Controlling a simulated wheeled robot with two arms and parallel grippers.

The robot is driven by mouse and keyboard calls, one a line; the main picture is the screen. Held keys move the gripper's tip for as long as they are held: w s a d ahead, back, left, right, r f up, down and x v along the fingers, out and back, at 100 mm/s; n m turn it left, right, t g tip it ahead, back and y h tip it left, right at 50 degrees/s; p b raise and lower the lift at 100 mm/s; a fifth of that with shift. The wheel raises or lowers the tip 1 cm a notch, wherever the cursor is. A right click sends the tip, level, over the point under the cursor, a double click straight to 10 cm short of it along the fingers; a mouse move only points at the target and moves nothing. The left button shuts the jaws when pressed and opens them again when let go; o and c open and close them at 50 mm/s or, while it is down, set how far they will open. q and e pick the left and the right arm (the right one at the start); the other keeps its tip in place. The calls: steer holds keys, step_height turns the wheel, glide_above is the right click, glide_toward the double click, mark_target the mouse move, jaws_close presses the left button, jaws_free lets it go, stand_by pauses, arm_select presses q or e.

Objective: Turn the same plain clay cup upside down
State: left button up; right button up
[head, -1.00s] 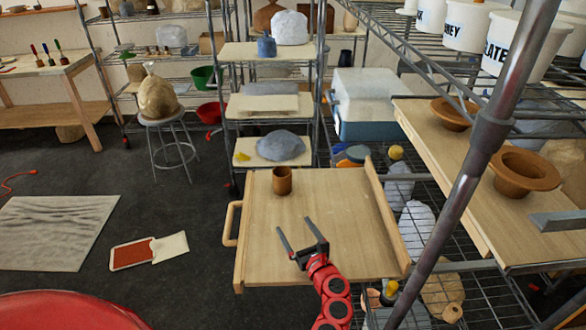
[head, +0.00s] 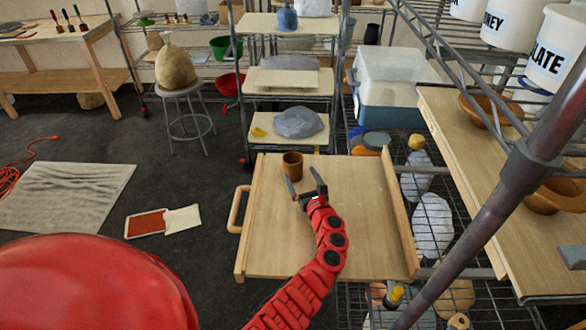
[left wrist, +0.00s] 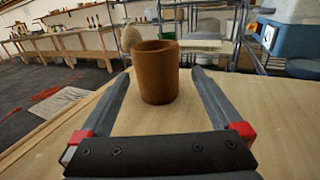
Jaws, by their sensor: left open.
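The plain brown clay cup (head: 293,163) stands upright on the wooden tray board, near its far left corner. It also shows in the left wrist view (left wrist: 156,74), its open rim up, just beyond and between the tips of the gripper fingers. My left gripper (head: 304,184) is open and low over the board, its fingers pointing at the cup from the near side. No contact between fingers and cup is clear. My right gripper is not seen.
The board (head: 290,245) has a raised strip on its right and a handle (head: 238,210) on its left; the rest of it is bare. A metal post (head: 520,165) crosses the right side. Brown bowls (head: 490,110) stand on the right shelf.

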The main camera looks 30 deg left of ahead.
mark_target(296, 172)
arm_select(q)
steer(key=shift+w+a, duration=0.45)
steer(key=shift+a, duration=0.15)
steer(key=x, duration=0.2)
steer(key=b+x, duration=0.1)
steer(key=x, duration=0.1)
steer(key=shift+s+a+f, duration=0.15)
steer(key=shift+f, duration=0.25)
steer(key=shift+w+a+r+b, duration=0.1)
steer(key=shift+w+a+b, duration=0.2)
steer(key=c, duration=1.5)
steer(key=shift+o, duration=0.2)
steer(key=shift+r, duration=0.15)
